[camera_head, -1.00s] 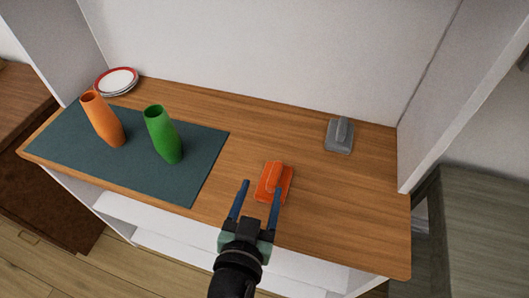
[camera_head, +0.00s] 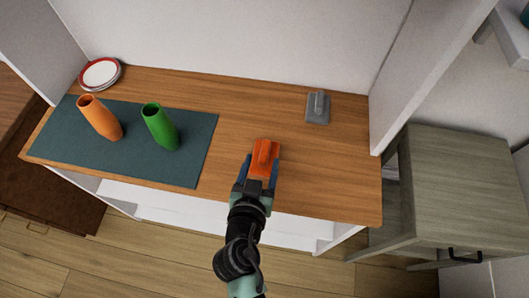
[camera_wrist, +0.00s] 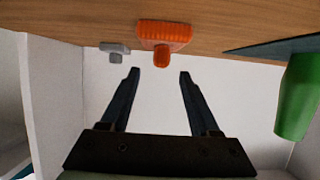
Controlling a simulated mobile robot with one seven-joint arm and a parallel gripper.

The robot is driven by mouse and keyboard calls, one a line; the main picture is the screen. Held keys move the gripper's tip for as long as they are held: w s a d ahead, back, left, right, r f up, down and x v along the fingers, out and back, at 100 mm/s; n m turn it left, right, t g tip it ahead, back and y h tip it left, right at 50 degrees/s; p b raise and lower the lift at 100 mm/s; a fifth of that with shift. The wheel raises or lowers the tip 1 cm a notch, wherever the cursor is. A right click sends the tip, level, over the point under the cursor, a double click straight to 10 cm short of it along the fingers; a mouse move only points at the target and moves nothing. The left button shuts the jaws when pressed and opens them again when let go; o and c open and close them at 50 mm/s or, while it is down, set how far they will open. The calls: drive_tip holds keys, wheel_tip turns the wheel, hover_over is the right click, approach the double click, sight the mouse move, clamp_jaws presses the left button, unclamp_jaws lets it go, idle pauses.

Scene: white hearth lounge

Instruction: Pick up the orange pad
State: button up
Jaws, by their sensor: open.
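The orange pad (camera_head: 265,152), a flat block with a raised handle, lies on the wooden top near its front edge. It also shows at the top of the wrist view (camera_wrist: 165,34), where the picture looks upside down and its handle points down. My gripper (camera_head: 259,172) is at the near side of the pad in the head view and partly overlaps it. In the wrist view my gripper (camera_wrist: 160,72) has two dark fingers spread apart with nothing between them. The pad's handle is in line with the gap, beyond the fingertips.
A grey pad (camera_head: 318,107) of similar shape stands toward the back right. An orange vase (camera_head: 101,118) and a green vase (camera_head: 161,128) stand on a dark teal mat (camera_head: 200,160) at left. Plates (camera_head: 100,73) sit behind them. A white side wall (camera_head: 415,75) bounds the right.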

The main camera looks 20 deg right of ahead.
sight(264, 155)
drive_tip(key=shift+p+x, duration=0.4)
drive_tip(key=shift+x, duration=2.5)
drive_tip(key=shift+s+f, duration=0.1)
clamp_jaws()
